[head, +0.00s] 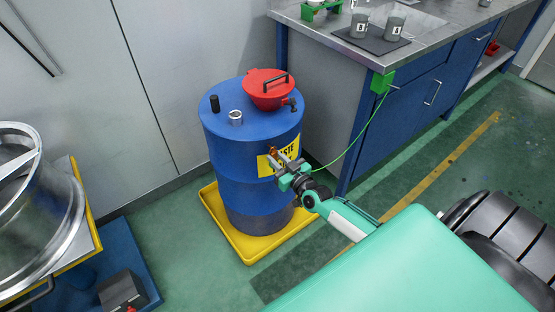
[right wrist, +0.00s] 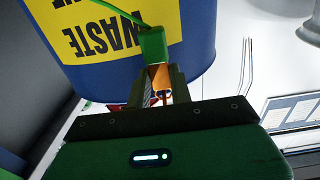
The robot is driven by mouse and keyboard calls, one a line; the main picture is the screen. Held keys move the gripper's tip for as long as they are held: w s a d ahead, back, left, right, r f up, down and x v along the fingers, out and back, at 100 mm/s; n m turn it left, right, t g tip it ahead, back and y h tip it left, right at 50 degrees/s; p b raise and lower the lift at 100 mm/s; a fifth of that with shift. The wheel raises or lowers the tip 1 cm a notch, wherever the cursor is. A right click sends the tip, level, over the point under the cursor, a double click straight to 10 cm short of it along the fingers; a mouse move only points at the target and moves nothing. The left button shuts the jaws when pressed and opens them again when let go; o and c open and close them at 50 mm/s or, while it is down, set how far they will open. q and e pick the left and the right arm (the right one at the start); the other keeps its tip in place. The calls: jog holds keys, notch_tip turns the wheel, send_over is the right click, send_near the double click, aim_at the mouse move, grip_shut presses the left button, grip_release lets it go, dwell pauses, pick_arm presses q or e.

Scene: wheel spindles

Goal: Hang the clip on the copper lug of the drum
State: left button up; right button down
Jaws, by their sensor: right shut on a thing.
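The blue drum (head: 228,160) stands upright with a yellow waste label (head: 266,166) on its side. A small copper-coloured piece, seemingly the lug (head: 273,151), shows at the drum's side by the label. My right gripper (head: 284,163) is at this side of the drum, shut on the clip. In the right wrist view the clip's green body (right wrist: 152,44) shows at the fingertips, with its green cable running off to the upper left. A copper-coloured part (right wrist: 160,80) shows between the fingers. I cannot tell whether the clip touches the lug. My left gripper is out of view.
The drum stands in a yellow tray (head: 243,247) and carries a red lidded funnel (head: 266,92). The green cable (head: 362,130) runs from a green box (head: 382,82) on the bench (head: 345,45). A metal vessel (head: 35,215) stands at left.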

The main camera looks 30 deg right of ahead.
jog(key=c, duration=1.2)
grip_release()
jog(key=shift+o, duration=0.2)
jog(key=shift+s, duration=0.5)
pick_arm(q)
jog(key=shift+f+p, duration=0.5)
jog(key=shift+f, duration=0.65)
pick_arm(e)
jog(key=s+d, duration=0.1)
jog(key=s, duration=1.1)
jog(key=shift+s, duration=0.4)
